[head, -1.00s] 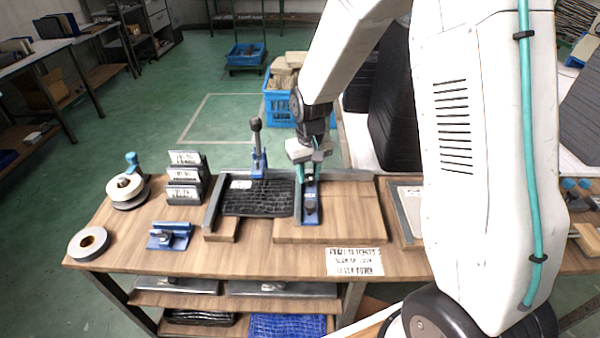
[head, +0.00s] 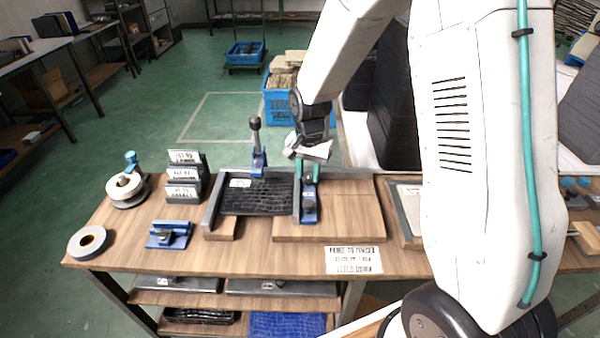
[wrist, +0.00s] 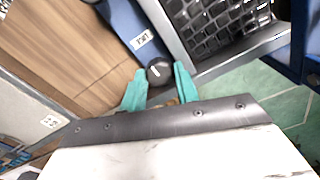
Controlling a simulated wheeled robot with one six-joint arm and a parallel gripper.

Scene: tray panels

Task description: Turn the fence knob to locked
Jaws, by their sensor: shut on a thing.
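My gripper (head: 309,170) is at the far end of the blue fence (head: 309,200) on the bench. In the wrist view its two teal fingers (wrist: 159,86) are shut on the round black fence knob (wrist: 158,70), one on each side. The knob has a short white line on its top. A white label (wrist: 143,40) is on the blue fence beside the knob; I cannot read it surely. In the head view my gripper hides the knob. A dark textured panel (head: 260,196) lies in a grey-edged tray (head: 212,205) left of the fence.
A blue clamp with an upright dark lever (head: 256,145) stands at the tray's far edge. Label holders (head: 183,175), a blue tool (head: 169,235) and tape rolls (head: 88,242) sit to the left. Bare wooden board (head: 345,205) is to the right.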

